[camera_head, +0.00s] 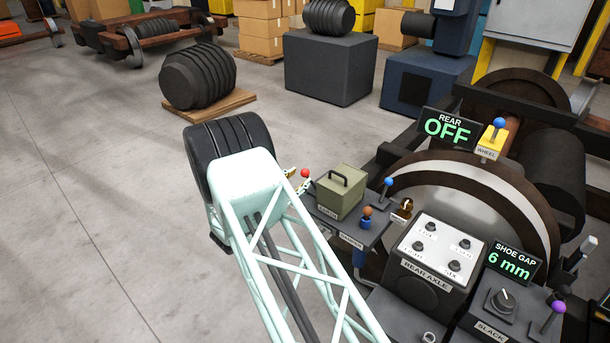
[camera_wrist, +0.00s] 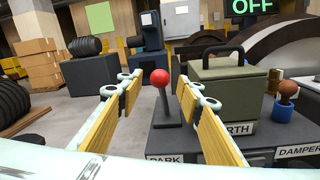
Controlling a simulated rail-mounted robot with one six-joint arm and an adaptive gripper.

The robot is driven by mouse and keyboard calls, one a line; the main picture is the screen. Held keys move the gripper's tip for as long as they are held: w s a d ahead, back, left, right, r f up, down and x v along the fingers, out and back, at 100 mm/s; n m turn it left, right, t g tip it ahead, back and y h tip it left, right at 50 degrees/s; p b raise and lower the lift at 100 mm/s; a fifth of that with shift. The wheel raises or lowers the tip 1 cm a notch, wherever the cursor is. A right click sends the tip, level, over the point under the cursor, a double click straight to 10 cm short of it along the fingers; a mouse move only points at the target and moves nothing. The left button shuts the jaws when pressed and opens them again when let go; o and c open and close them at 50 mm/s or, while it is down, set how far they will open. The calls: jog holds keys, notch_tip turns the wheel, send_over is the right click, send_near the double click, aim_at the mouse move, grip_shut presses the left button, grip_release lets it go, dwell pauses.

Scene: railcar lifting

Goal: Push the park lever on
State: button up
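The park lever has a red ball knob (camera_wrist: 160,77) on a short grey stem and stands on a dark console (camera_wrist: 258,134). A label reading PARK is at its base in the wrist view. The red knob (camera_head: 305,172) also shows in the head view, right by the fingertips. My gripper (camera_wrist: 158,92) is open, with one yellow-padded finger on each side of the lever in the picture. The lever appears in the gap, at or just beyond the fingertips. I cannot tell whether either finger touches it. In the head view my gripper (camera_head: 297,179) is small and partly hidden by my arm.
A green box with a dark handle (camera_head: 339,192) stands just right of the lever. Open floor (camera_head: 80,220) lies to the left.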

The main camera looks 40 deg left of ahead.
aim_at(302, 175)
jog(key=shift+w+a+b, duration=0.15)
jog(key=shift+w+b, duration=0.2)
jog(key=shift+w, duration=2.1)
jog(key=shift+c, duration=0.5)
grip_shut()
